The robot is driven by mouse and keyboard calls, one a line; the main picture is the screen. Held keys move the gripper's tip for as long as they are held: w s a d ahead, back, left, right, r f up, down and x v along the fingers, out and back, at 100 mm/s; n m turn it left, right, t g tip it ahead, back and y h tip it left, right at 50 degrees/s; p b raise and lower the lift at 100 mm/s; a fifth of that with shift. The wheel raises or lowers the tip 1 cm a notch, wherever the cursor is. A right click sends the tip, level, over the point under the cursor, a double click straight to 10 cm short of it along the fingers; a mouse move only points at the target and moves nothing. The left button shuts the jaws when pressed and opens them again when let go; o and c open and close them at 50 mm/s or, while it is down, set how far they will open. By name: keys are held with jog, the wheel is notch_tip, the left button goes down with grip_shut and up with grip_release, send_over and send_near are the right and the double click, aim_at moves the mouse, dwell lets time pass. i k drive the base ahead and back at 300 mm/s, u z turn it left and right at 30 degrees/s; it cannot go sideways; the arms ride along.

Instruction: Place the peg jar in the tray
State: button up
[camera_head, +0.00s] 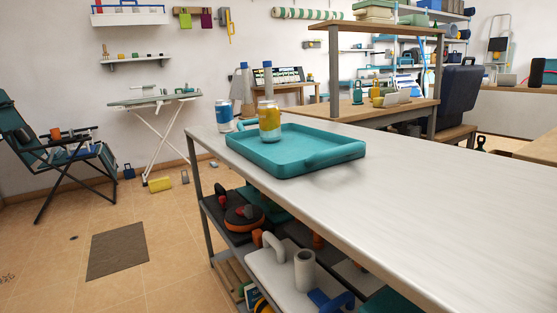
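A jar (269,122) with yellow contents or a yellow band and a pale lower part stands upright at the left end of the teal tray. I take it for the peg jar. Its base appears to rest on the tray floor inside the rim, though a small gap underneath cannot be ruled out. The teal tray (318,164) lies on the far left part of the long pale table. My gripper does not show in this view, and nothing visible touches the jar.
A blue and white can (224,117) stands just left of the tray. Two grey upright shapes with blue tops show behind the can and jar. The pale tabletop (440,190) is bare right of the tray. Its lower shelf holds tools. A folding chair (55,150) stands left.

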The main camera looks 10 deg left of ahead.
aim_at(294, 147)
jog(key=u, duration=0.8)
jog(key=i, duration=2.3)
jog(key=z, duration=0.25)
